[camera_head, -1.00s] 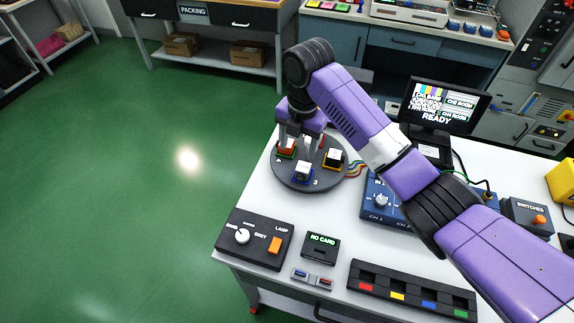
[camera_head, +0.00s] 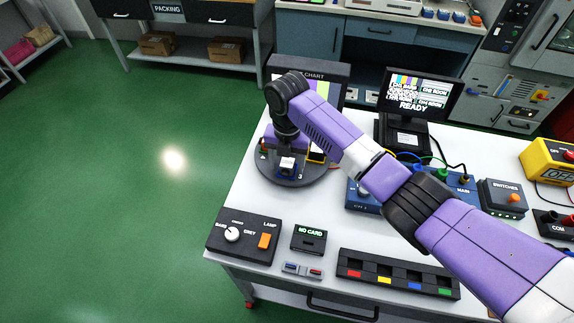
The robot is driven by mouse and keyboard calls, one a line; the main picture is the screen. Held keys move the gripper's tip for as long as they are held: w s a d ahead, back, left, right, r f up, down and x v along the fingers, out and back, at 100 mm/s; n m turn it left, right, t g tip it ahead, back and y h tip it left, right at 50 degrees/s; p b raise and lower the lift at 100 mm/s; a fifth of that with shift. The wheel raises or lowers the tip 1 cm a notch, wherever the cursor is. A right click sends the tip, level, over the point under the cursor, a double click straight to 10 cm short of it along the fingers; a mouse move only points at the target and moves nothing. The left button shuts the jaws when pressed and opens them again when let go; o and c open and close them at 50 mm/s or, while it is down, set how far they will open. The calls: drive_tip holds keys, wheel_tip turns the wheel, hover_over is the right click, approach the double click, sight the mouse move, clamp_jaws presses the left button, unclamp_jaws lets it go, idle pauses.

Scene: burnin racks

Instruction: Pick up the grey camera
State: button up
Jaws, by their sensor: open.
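A round dark plate (camera_head: 262,172) on the white bench carries several small camera-like blocks. A white-topped block on a blue base (camera_head: 286,165) stands at its front. I cannot tell which is the grey camera. My gripper (camera_head: 287,154) is open and points down over the plate, just behind the blue-based block. Its fingertips are mostly hidden, so contact cannot be seen.
A chart panel (camera_head: 336,74) stands behind the plate, and a monitor (camera_head: 415,92) reading READY is to its right. A lamp switch box (camera_head: 243,234), a NO CARD box (camera_head: 309,240) and a coloured-slot tray (camera_head: 398,273) line the front edge. Clear bench lies between.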

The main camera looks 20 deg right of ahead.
clamp_jaws()
idle(0.4)
